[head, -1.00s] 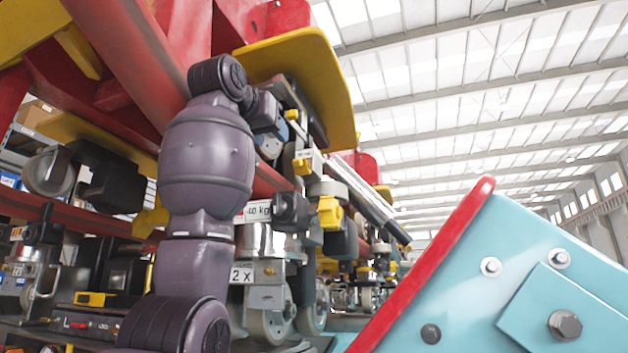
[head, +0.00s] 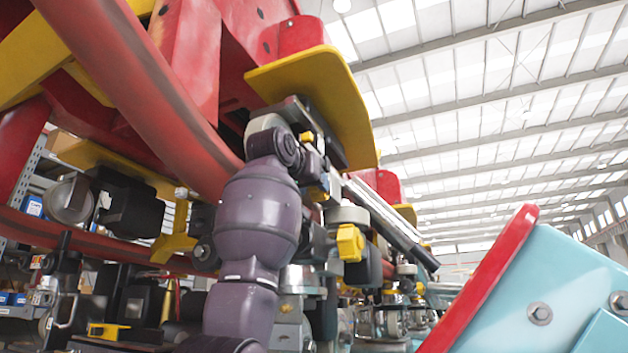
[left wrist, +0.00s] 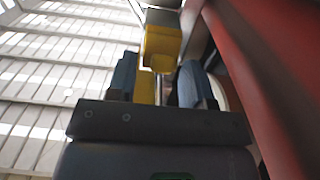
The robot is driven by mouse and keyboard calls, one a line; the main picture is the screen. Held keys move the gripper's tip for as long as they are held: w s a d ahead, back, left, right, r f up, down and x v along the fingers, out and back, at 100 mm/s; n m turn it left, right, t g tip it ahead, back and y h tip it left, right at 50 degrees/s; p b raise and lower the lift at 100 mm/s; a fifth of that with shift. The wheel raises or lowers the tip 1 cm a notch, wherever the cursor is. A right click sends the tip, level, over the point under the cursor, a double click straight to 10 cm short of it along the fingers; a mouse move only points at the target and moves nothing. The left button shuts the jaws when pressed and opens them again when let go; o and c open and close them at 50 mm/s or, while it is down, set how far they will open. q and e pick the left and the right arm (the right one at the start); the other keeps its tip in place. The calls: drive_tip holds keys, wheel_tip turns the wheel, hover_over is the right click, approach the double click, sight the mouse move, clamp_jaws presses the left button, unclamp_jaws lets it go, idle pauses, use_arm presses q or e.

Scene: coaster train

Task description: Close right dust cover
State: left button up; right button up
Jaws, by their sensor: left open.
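My left gripper (head: 318,172) is mostly hidden behind my purple forearm, beside the wheel assemblies under the red frame. In the left wrist view its two blue-grey fingers (left wrist: 158,78) stand apart, open, with a yellow block (left wrist: 162,42) just beyond the tips and a yellow strip between them. I cannot tell whether they touch it. In the head view a small yellow block (head: 319,188) shows near the gripper, and a larger yellow piece (head: 350,243) sits lower right. I cannot tell for certain which part is the right dust cover. My right gripper is not in view.
A yellow plate (head: 320,90) overhangs the gripper area. A thick red tube (head: 140,75) crosses the upper left, and red also fills the right of the wrist view. A light-blue panel with a red edge (head: 480,280) stands at lower right. Open air lies toward the roof.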

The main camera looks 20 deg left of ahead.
use_arm(q)
drive_tip(key=shift+w, duration=0.8)
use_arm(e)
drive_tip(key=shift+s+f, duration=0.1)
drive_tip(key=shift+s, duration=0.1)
use_arm(q)
drive_tip(key=shift+c, duration=0.2)
drive_tip(key=c, duration=0.6)
drive_tip(key=shift+o, duration=0.2)
drive_tip(key=shift+r+g, duration=0.25)
drive_tip(key=shift+g, duration=0.15)
drive_tip(key=shift+w+r+g, duration=0.1)
drive_tip(key=shift+r+g, duration=0.2)
drive_tip(key=shift+g, duration=0.45)
drive_tip(key=shift+w+r+g, duration=0.1)
drive_tip(key=shift+r+g, duration=0.15)
drive_tip(key=shift+g, duration=0.5)
drive_tip(key=o, duration=0.6)
drive_tip(key=shift+w+f, duration=0.1)
